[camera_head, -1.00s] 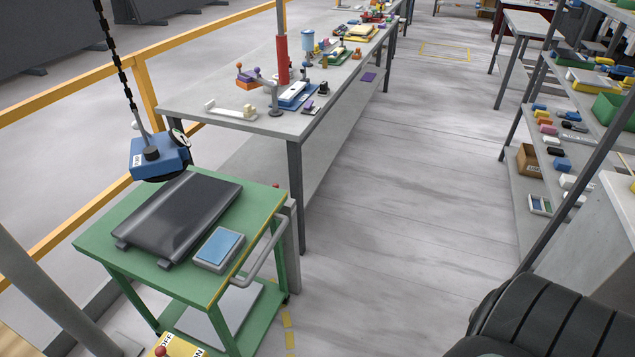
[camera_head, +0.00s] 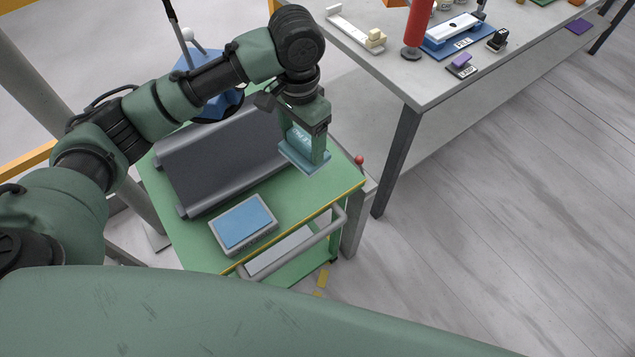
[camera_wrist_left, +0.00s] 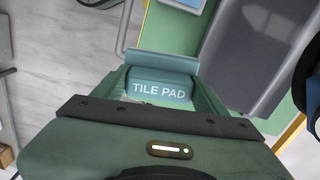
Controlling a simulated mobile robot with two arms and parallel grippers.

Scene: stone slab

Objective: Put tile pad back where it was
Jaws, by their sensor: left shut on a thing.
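The tile pad (camera_head: 296,155) is a teal block with a flat, wider base. My right gripper is in neither view.
A blue pad in a grey tray (camera_head: 243,223) sits at the front. A grey workbench (camera_head: 400,75) with several tools stands to the right. A blue hanging device (camera_head: 215,100) is behind my arm.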

